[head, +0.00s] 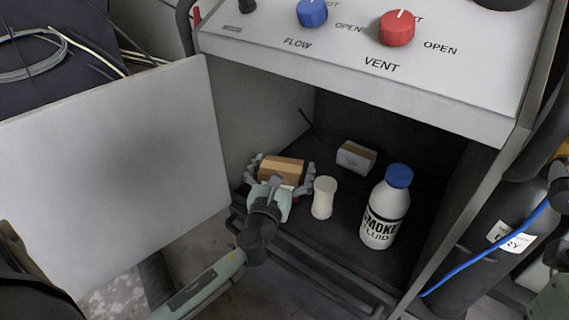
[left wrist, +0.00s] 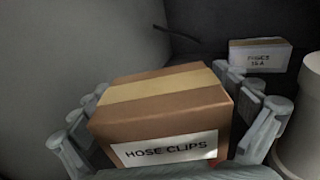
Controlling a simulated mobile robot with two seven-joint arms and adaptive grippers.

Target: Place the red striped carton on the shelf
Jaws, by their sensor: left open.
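A brown carton (head: 283,167) with a tan tape band sits at the front left of the dark shelf inside the cabinet. In the left wrist view this carton (left wrist: 160,105) carries a white label reading HOSE CLIPS. A little red shows by its lower edge in the head view; I cannot tell whether it is a stripe. My left gripper (head: 282,174) is open, with its fingers on either side of the carton. In the left wrist view the gripper (left wrist: 175,112) has a finger beside each side; contact is unclear.
A white cylinder (head: 324,198) stands close right of the carton. A blue-capped smoke fluid bottle (head: 386,210) stands further right. A small pale box labelled fuses (head: 356,157) lies behind. The open door (head: 120,165) is left; the control panel (head: 380,50) overhangs the opening.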

